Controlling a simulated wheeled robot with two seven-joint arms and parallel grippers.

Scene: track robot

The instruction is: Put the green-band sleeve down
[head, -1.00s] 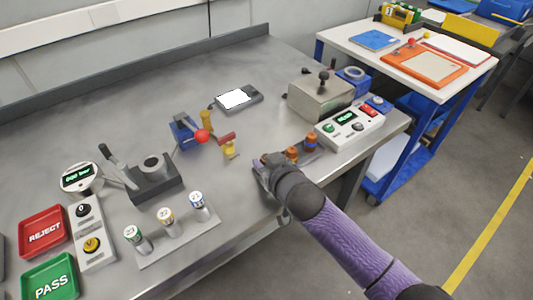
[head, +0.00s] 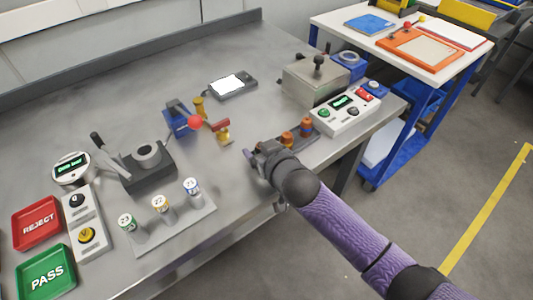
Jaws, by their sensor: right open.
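The green-band sleeve (head: 127,223), a small white-and-grey cylinder marked 23, stands upright at the left end of a flat grey stand (head: 178,233). Beside it stand a yellow-band sleeve (head: 161,208) and a blue-band sleeve (head: 191,190). My right gripper (head: 259,160) is at the bench's front edge, right of the stand and apart from all three sleeves. It is open, with no held thing visible; the wrist partly hides its fingers. My left gripper is not in view.
Orange-brown pieces (head: 306,127) stand on a dark rack just beyond my right gripper. A grey fixture with a ring (head: 148,158) and lever stands behind the sleeve stand. Red REJECT (head: 38,223) and green PASS (head: 46,272) trays lie left.

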